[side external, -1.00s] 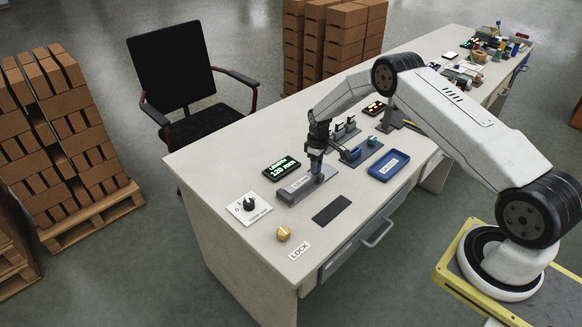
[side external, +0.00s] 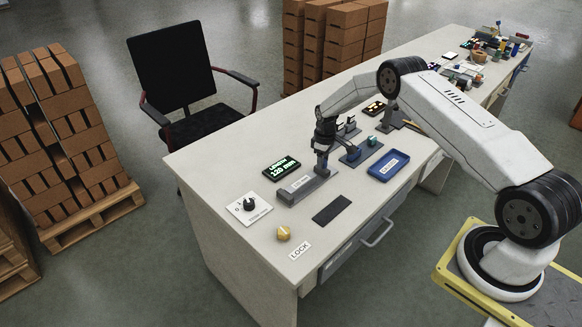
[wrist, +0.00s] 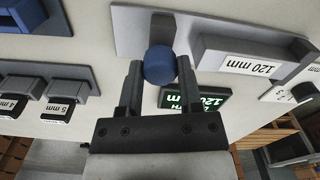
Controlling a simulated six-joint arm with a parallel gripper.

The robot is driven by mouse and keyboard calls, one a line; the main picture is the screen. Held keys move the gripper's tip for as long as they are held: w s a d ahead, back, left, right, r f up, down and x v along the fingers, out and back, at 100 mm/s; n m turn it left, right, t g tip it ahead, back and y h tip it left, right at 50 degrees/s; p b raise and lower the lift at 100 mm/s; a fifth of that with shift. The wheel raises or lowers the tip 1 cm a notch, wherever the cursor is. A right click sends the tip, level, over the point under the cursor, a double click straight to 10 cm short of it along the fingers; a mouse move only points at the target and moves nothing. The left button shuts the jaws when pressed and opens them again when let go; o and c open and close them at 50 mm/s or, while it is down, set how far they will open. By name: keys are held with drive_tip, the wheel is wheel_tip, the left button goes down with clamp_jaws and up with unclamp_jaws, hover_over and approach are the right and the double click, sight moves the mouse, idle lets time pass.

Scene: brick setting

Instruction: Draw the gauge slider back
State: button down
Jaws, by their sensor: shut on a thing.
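The gauge (side external: 302,190) is a long grey bar on the desk, with a label that reads 120 mm in the wrist view (wrist: 250,62). Its slider has a round blue knob (wrist: 159,66) on a dark stem, near one end of the bar. My gripper (side external: 322,172) points down at the gauge's far right end. In the wrist view my gripper (wrist: 161,75) is shut on the blue knob, with one finger on each side. The green display (side external: 282,168) beside the gauge reads LENGTH 120 mm.
A dial plate (side external: 249,208), a yellow knob (side external: 284,233) and a LOCK label (side external: 299,250) lie nearer the desk's left end. A dark pad (side external: 332,209) and a blue tray (side external: 389,166) lie in front. Small labelled blocks (wrist: 57,108) stand close by.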

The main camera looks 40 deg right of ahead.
drive_tip(key=shift+d, duration=0.25)
drive_tip(key=shift+c, duration=1.3)
unclamp_jaws()
drive_tip(key=shift+r, duration=0.15)
drive_tip(key=shift+r, duration=3.75)
